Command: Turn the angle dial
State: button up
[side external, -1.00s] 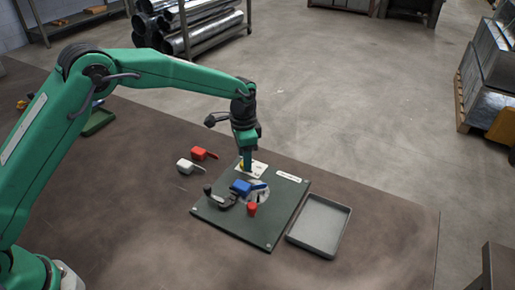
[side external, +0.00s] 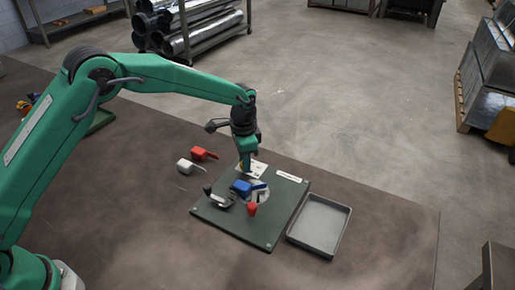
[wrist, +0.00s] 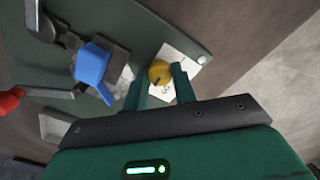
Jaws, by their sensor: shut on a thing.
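The yellow angle dial (wrist: 160,72) sits on a white card with printed markings (wrist: 174,63), fixed to a dark green board. My gripper (wrist: 161,82) is shut on the dial, one teal finger on each side of it. In the side view my gripper (side external: 245,168) points down at the back of the board, and only a bit of yellow shows at its tips. The dial's pointer and most of the markings are hidden or too small to read.

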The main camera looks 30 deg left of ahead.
jog(key=shift+n, duration=0.4)
jog(key=n, duration=1.2)
jog(key=shift+r+n, duration=0.1)
jog(key=shift+n, duration=2.5)
jog(key=o, duration=1)
